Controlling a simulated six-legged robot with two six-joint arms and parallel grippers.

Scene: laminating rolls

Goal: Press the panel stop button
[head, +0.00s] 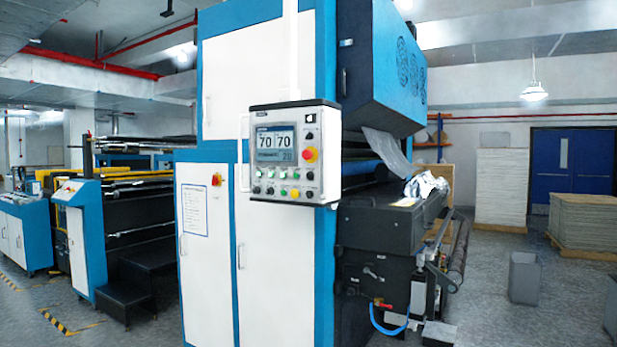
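A red mushroom-shaped button on a yellow base (310,155) sits to the right of the screen. Rows of small buttons in green, yellow, white and other colours lie below the screen; their labels are too small to read. Another red button on a yellow base (216,180) is on the machine's white door, left of the panel. Neither gripper shows in the head view.
Grey floor lies open at the right, with a grey bin (524,278) and stacked sheets on pallets (583,222) further back. Dark rollers and a blue hose (388,326) are right of the panel. Black steps (147,282) and another machine stand at the left.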

